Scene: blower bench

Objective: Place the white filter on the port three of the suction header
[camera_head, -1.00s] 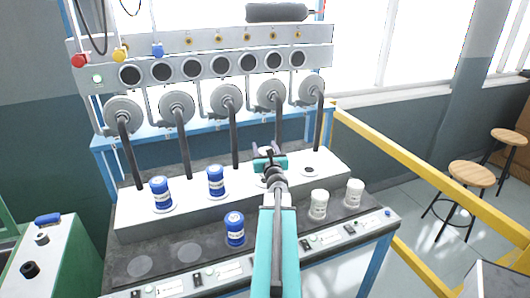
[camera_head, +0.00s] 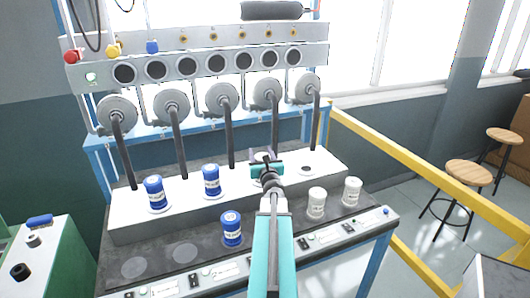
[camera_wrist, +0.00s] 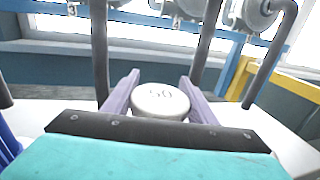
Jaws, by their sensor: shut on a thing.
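My gripper (camera_head: 264,156) is over the white suction header (camera_head: 240,184), around its third port from the left. It is shut on a white filter, whose round top (camera_wrist: 160,100) shows between the purple fingers in the wrist view. My gripper and wrist hide the third port and the filter's lower end, so I cannot tell whether the filter touches the header. Blue filters stand on the first (camera_head: 155,193) and second (camera_head: 211,181) ports. The fourth port (camera_head: 306,170) is bare.
A blue filter (camera_head: 232,229) and two white filters (camera_head: 316,203) (camera_head: 353,191) stand on the dark front ledge (camera_head: 215,262). Dark pipes (camera_head: 231,138) rise behind the header, close to my gripper. A yellow rail (camera_head: 400,159) runs along the right.

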